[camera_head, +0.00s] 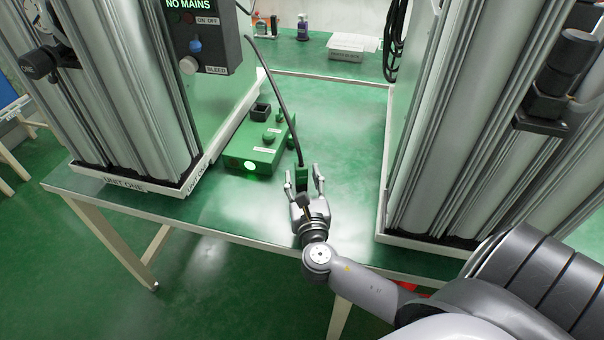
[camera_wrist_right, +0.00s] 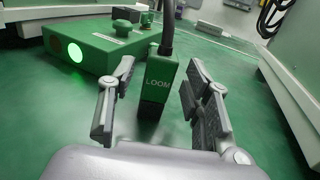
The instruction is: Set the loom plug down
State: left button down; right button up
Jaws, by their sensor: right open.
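The loom plug (camera_wrist_right: 158,82) is a green block marked LOOM with a black cable rising from its top. In the wrist view it stands upright between my right gripper's fingers, with a gap on each side. In the head view the plug (camera_head: 302,175) is at the green table, between the fingertips of my right gripper (camera_head: 304,180). The right gripper is open and also shows in the wrist view (camera_wrist_right: 158,98). The plug's base appears to be on the table top. My left gripper is out of view.
A green box (camera_head: 250,152) with a lit green lamp and knobs sits left of the plug. UNIT ONE's metal columns (camera_head: 130,100) stand at left, another column unit (camera_head: 450,130) at right. A white tray (camera_head: 353,46) lies at the back. Bare table (camera_head: 345,150) is between.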

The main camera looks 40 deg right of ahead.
jog(key=v, duration=1)
jog(key=shift+s+a+r+p, duration=0.1)
jog(key=shift+s+p, duration=0.2)
jog(key=shift+p, duration=0.1)
